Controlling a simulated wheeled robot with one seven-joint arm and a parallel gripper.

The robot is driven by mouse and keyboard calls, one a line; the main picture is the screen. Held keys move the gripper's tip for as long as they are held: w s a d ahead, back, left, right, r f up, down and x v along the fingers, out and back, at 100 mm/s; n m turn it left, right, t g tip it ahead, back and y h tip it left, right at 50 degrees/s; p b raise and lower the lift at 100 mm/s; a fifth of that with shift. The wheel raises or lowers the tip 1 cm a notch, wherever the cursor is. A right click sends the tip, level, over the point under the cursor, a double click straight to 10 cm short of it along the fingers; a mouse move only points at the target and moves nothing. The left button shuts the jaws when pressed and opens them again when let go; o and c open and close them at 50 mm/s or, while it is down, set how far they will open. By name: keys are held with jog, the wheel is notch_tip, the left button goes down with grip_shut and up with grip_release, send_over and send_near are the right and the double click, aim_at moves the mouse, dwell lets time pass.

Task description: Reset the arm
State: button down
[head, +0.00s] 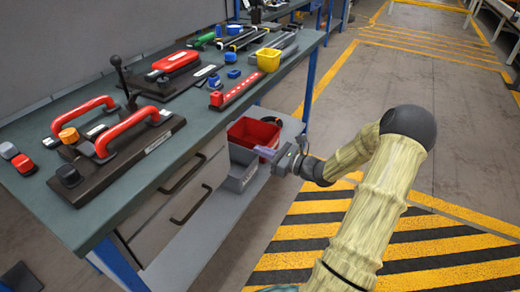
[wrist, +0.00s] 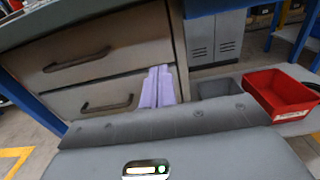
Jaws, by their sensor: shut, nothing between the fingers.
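My arm reaches in from the lower right of the head view, and my gripper (head: 266,152) is beside the right end of the workbench, below the level of its top. In the wrist view my gripper (wrist: 158,88) shows two pale purple fingers lying together, shut and empty. Behind them is the front of the drawer unit (wrist: 100,70). The fingers appear apart from the drawers, though the exact gap is hard to tell.
The workbench (head: 150,185) carries red-handled fixtures, a yellow cup (head: 268,60) and a red strip (head: 236,91). A red bin (head: 252,133) and a grey bin (head: 240,177) sit on the lower shelf near my gripper. Striped floor (head: 310,235) lies open to the right.

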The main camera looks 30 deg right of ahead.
jog(key=s+a+f+n+g, duration=0.2)
jog(key=s+a+n+g, duration=0.2)
jog(key=a+n+g, duration=0.3)
jog(key=s+a+f+n+g, duration=0.2)
jog(key=s+a+n+g, duration=0.2)
jog(key=a, duration=0.5)
jog(key=s+a+r+n+g+h, duration=0.1)
jog(key=s+n+g+h, duration=0.1)
jog(key=s+n+h, duration=0.4)
jog(key=s+a+r+n+g+h, duration=0.1)
jog(key=s+a+n+g+h, duration=0.1)
jog(key=s+n, duration=0.45)
notch_tip(320, 180, up, 34)
jog(key=w+n+t+h+p, duration=0.1)
jog(key=n+p, duration=0.5)
jog(key=p, duration=2.5)
jog(key=shift+d+f+t+h, duration=0.15)
jog(key=shift+f+t+h, duration=0.15)
jog(key=shift+t, duration=0.4)
